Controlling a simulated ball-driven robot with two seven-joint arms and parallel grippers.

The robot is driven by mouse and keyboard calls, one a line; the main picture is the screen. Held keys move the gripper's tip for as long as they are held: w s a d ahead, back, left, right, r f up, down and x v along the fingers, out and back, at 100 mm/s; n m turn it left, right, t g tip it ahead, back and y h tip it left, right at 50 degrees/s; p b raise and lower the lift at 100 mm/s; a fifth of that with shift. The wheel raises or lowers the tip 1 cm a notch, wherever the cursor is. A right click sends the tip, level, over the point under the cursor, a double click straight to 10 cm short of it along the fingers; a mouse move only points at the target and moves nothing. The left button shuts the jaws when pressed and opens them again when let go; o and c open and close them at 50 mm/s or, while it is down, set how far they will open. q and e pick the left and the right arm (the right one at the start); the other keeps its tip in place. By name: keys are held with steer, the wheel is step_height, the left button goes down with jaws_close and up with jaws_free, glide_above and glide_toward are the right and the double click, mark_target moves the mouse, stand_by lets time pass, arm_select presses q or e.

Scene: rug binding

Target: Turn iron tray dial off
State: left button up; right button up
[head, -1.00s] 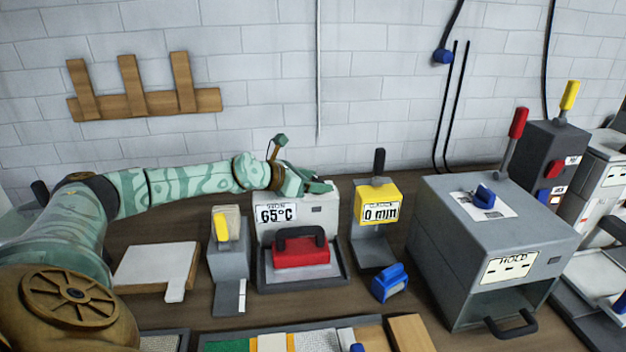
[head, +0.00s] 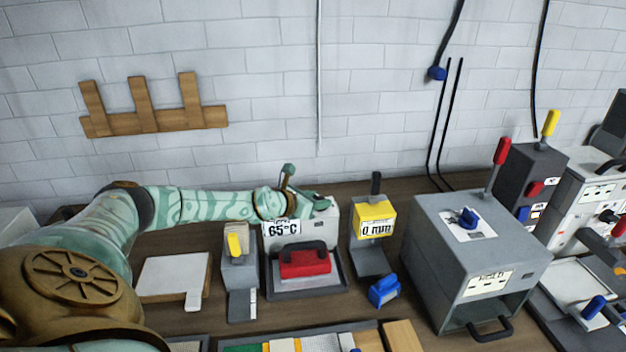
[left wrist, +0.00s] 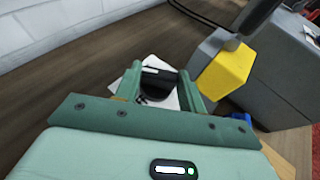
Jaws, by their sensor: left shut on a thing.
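The iron tray (head: 341,285) holds a red iron (head: 305,265) with a black handle. Behind it stands a grey box with a sign (head: 282,229) reading 65°C. My left gripper (head: 300,208) is at the top of this box and hides the dial in the head view. In the left wrist view, the dark dial (left wrist: 158,83) sits on a white marked plate (left wrist: 153,62) between the fingers of my left gripper (left wrist: 157,77), which is shut on it. The dial's exact setting cannot be read. My right gripper is not in view.
A yellow-headed device (head: 374,217) marked 0 min stands close to the right of the box. A grey press (head: 470,255) with a blue knob is farther right. A grey stand (head: 240,270) with a yellow lever and a white board (head: 174,276) are to the left.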

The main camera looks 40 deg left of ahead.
arm_select(q)
steer(key=n+y+p, duration=0.1)
steer(key=y+p, duration=0.1)
steer(key=p, duration=0.2)
steer(key=n+y+p, duration=0.2)
steer(key=p, duration=0.2)
steer(key=d+n+y+p, duration=0.1)
steer(key=n+p, duration=0.1)
steer(key=p, duration=0.2)
steer(key=shift+r+g+y+p, duration=0.25)
steer(key=shift+g+y+p, duration=0.05)
steer(key=shift+g+y, duration=0.1)
steer(key=shift+w+f+n+g+y+p, duration=0.1)
steer(key=shift+n+g+y+p, duration=0.2)
steer(key=shift+n+y, duration=0.2)
steer(key=shift+d+f+n+g+y, duration=0.15)
steer(key=shift+n+g+y, duration=0.25)
steer(key=shift+n+y, duration=0.4)
steer(key=shift+w+n+g+y+b, duration=0.15)
steer(key=shift+n+g+y+b, duration=0.4)
steer(key=shift+n+g+y, duration=0.8)
steer(key=shift+n+y, duration=0.25)
steer(key=shift+n, duration=0.1)
steer(key=shift+w, duration=0.1)
steer(key=o, duration=1)
